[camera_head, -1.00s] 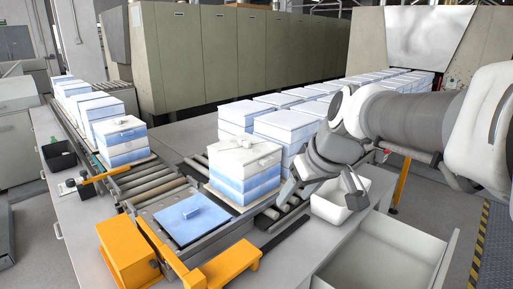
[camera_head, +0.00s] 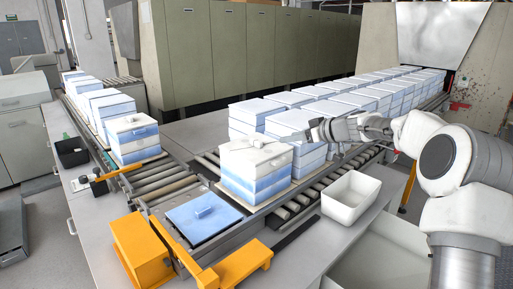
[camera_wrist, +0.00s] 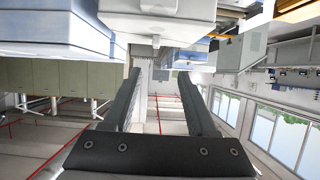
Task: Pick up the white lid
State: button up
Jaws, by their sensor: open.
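The white lid (camera_head: 258,155) lies on top of the front stack of white and blue layers (camera_head: 257,183), in the middle of the head view. It has a small raised handle. My gripper (camera_head: 314,131) is level, to the right of this stack and a little above its top, pointing left towards it. In the wrist view my gripper (camera_wrist: 158,72) has its two dark fingers apart with nothing between them. A pale block with a small knob shows upside down at the top of the wrist view (camera_wrist: 165,10); I cannot tell surely that it is the white lid.
A blue lid (camera_head: 203,216) lies on the plate in front, beside orange fixtures (camera_head: 142,252). A white bin (camera_head: 350,198) stands to the right. Rows of similar boxes (camera_head: 290,121) stand close behind my gripper. More stacks (camera_head: 133,138) line the left conveyor.

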jog(key=p, duration=0.4)
send_near(259, 141)
jog(key=x, duration=0.4)
jog(key=shift+w+r, duration=0.1)
jog(key=shift+p+x, duration=0.7)
jog(key=shift+x, duration=0.2)
jog(key=shift+p+x, duration=1)
jog(key=shift+x, duration=1.05)
grip_shut()
